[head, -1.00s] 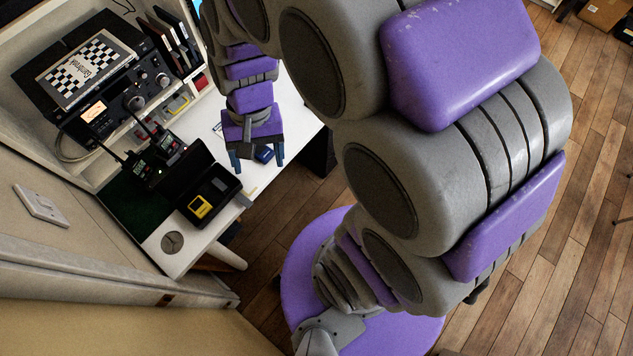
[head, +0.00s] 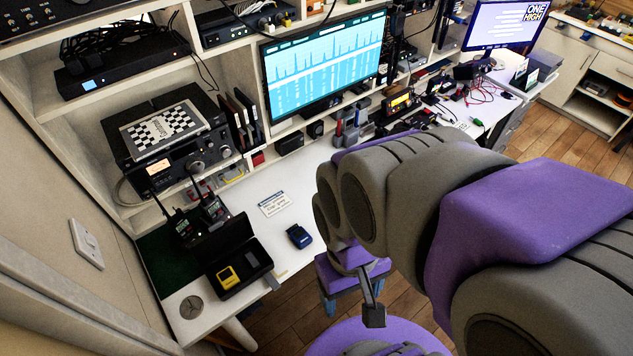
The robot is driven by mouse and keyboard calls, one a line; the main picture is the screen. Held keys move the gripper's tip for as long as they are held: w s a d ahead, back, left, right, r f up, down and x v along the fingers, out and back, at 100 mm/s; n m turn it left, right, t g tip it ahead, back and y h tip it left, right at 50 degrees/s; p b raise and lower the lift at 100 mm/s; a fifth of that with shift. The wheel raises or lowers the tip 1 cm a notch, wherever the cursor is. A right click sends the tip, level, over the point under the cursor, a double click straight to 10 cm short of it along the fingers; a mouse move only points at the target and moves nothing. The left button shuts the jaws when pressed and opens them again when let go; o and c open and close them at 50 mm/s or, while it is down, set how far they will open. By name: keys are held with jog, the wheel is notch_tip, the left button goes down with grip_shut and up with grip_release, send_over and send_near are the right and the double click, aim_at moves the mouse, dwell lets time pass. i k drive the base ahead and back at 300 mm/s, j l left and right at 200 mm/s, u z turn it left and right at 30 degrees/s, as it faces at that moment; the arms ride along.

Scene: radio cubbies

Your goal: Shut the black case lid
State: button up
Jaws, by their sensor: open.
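The black case (head: 257,262) stands open near the left end of the white desk. Its lid (head: 222,237) is raised at the back. A yellow device (head: 228,277) sits in the case's left part. My gripper (head: 352,298) is to the right of the case, beyond the desk's front edge, pointing down. It is open and apart from the case, with nothing seen between its blue fingers. My arm hides part of it.
A dark blue gadget (head: 299,237) and a white card (head: 274,204) lie on the desk right of the case. Two handheld radios (head: 212,208) stand close behind the lid. A round disc (head: 191,307) marks the desk's near left corner.

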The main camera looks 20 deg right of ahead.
aim_at(220, 239)
jog(key=i+l+u, duration=0.45)
jog(key=l, duration=0.2)
jog(key=i+l+u, duration=0.25)
jog(key=i+l, duration=0.05)
jog(key=l, duration=0.1)
